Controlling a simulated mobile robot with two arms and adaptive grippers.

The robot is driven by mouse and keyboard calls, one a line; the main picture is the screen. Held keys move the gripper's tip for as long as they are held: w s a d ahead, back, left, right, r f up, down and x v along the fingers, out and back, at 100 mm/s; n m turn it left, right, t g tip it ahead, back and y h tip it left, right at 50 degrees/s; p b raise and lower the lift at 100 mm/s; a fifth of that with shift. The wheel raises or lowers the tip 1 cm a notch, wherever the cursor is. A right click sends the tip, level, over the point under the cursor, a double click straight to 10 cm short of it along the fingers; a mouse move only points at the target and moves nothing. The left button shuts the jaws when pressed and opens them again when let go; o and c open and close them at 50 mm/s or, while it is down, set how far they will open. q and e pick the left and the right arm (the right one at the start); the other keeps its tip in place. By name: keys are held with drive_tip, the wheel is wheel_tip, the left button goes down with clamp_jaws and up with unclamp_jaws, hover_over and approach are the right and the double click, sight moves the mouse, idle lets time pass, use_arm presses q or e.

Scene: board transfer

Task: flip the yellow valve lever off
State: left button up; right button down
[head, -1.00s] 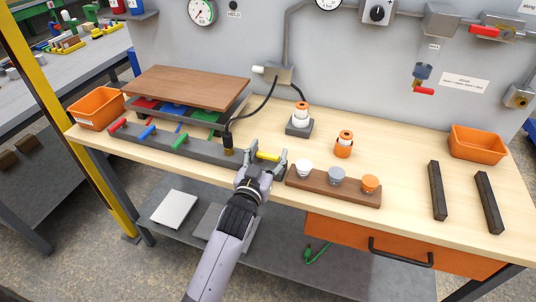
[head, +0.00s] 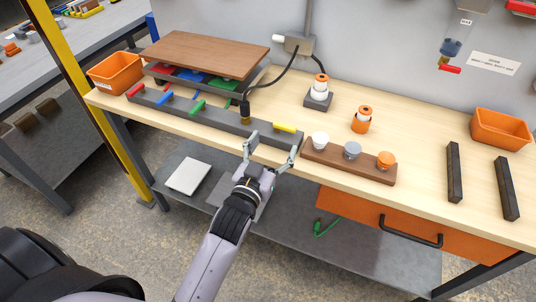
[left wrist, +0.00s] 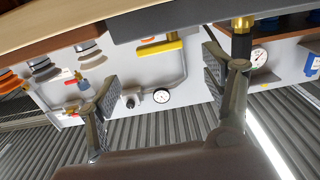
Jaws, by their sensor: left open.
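The yellow valve lever (head: 285,127) sits at the right end of the dark bar (head: 219,122), lying roughly along the bar's length. It also shows in the left wrist view (left wrist: 160,43), between my fingers and beyond their tips. My left gripper (head: 273,148) is open and empty, at the bar's front side just below the lever. Its two fingers are spread apart in the left wrist view (left wrist: 160,78), and neither visibly touches the lever. My right gripper is not in view.
Red (head: 135,90), blue (head: 164,99) and green (head: 198,107) levers line the bar leftward. A black hose with a brass end (head: 246,119) stands close left of the yellow lever. A brown block with knobs (head: 348,164) lies close right. The bench (head: 420,200) has free room further right.

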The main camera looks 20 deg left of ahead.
use_arm(q)
drive_tip(key=shift+s, duration=1.75)
wheel_tip(320, 180, down, 22)
drive_tip(key=s+d+m+g+h, duration=0.1)
drive_tip(key=s+d+g, duration=0.15)
drive_tip(key=g, duration=0.25)
drive_tip(key=s+f+g, duration=0.2)
drive_tip(key=s+f, duration=0.2)
drive_tip(key=f, duration=0.4)
drive_tip(key=s+f+g, duration=0.2)
drive_tip(key=s+f, duration=0.3)
drive_tip(key=f, duration=0.4)
drive_tip(key=s+a+f+g, duration=0.2)
drive_tip(key=s+f, duration=0.4)
drive_tip(key=s, duration=0.3)
drive_tip(key=s+a+f+g+y, duration=0.1)
drive_tip(key=s+a+f+g, duration=0.2)
drive_tip(key=s+f, duration=0.3)
drive_tip(key=s+a+f+m+g, duration=0.1)
drive_tip(key=s+a+f+g, duration=0.2)
drive_tip(key=s, duration=1.1)
wheel_tip(320, 180, down, 3)
drive_tip(key=shift+a+r, duration=0.1)
drive_tip(key=shift+a, duration=0.1)
drive_tip(key=shift+s, duration=0.1)
